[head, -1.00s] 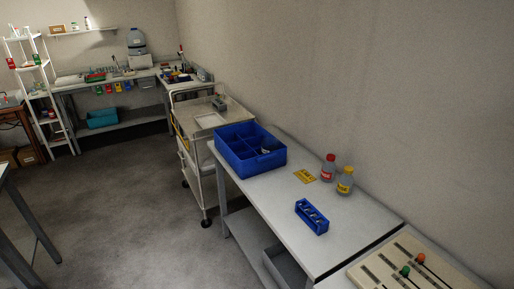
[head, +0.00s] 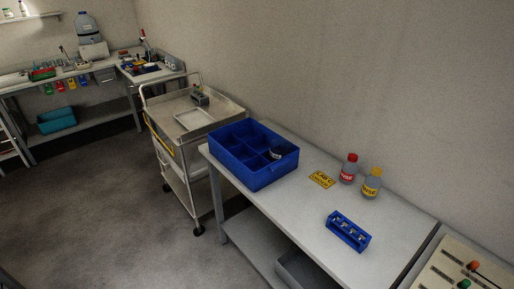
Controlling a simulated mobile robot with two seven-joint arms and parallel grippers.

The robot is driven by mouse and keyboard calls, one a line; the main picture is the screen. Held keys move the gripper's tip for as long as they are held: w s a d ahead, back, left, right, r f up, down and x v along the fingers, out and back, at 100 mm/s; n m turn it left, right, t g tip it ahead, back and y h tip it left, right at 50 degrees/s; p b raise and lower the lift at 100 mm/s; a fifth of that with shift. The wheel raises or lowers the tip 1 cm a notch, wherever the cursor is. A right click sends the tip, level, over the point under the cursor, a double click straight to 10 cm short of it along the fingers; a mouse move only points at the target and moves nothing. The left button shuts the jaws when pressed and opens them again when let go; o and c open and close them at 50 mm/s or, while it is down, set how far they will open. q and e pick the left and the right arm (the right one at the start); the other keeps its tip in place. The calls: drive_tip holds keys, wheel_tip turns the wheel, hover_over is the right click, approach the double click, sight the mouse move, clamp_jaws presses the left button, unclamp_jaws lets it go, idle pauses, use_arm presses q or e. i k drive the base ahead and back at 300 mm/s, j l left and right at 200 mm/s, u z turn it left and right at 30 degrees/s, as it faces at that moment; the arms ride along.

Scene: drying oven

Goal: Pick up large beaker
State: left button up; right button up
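I cannot make out a large beaker for certain. A small round item (head: 276,153), dark with a pale rim, sits in a right-hand compartment of the blue divided box (head: 240,175); it is too small to identify. Small vessels (head: 68,66) stand on the far bench, also too small to tell apart. Neither of my grippers is in view.
The box stands on a grey table (head: 290,215) with a red-labelled bottle (head: 348,170), a yellow-labelled bottle (head: 371,184), a yellow sign (head: 322,180) and a blue rack (head: 348,232). A cart (head: 168,125) stands beyond. The floor (head: 100,215) at left is open.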

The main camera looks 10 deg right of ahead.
sight(279, 148)
drive_tip(key=i+j, duration=0.8)
drive_tip(key=j, duration=0.2)
drive_tip(key=i+j+z, duration=0.35)
drive_tip(key=j, duration=0.25)
drive_tip(key=i+j+z, duration=0.15)
drive_tip(key=j, duration=0.15)
drive_tip(key=z, duration=1)
